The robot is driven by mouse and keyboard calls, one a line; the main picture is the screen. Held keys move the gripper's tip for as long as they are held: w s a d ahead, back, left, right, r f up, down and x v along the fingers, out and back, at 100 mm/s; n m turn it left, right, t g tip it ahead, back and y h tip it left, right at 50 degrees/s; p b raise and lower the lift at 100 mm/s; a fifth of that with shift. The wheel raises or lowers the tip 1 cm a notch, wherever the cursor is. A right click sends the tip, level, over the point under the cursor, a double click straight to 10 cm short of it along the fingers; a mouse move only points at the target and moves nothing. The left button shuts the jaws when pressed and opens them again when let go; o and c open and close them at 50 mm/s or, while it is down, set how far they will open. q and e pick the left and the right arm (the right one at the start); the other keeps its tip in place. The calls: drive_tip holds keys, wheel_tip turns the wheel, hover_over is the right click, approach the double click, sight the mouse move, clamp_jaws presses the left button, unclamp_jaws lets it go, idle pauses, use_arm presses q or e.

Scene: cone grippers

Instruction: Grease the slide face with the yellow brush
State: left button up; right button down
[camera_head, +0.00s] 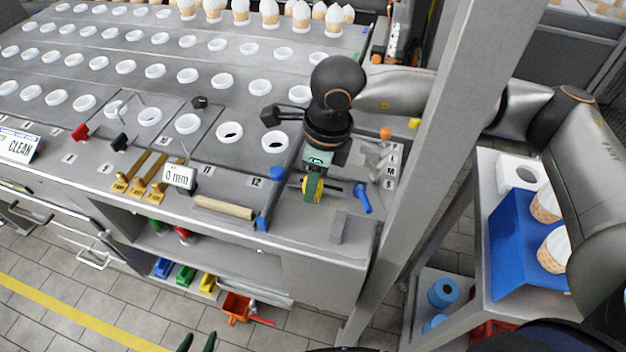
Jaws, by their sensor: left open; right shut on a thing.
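My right gripper (314,188) reaches down over the right end of the grey bench, near label 12. Its dark green fingers are shut on a small yellow thing (320,187), which looks like the yellow brush; the fingers hide much of it, and I cannot tell whether its end touches the bench. A thin dark bar shows beside the fingers. My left gripper (197,343) shows only as two dark green fingertips at the bottom edge, apart and empty, well below the bench. I cannot tell for certain which surface is the slide face.
A blue-ended bar (269,205) stands left of my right gripper, and a blue tool (362,198) lies to its right. A grey post (425,150) rises on the right. A cart with a blue tray (510,250) stands beyond. Brass brackets (147,180) and a gauge (179,178) sit left.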

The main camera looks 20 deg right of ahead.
drive_tip(key=shift+f+b, duration=0.5)
drive_tip(key=shift+f, duration=0.05)
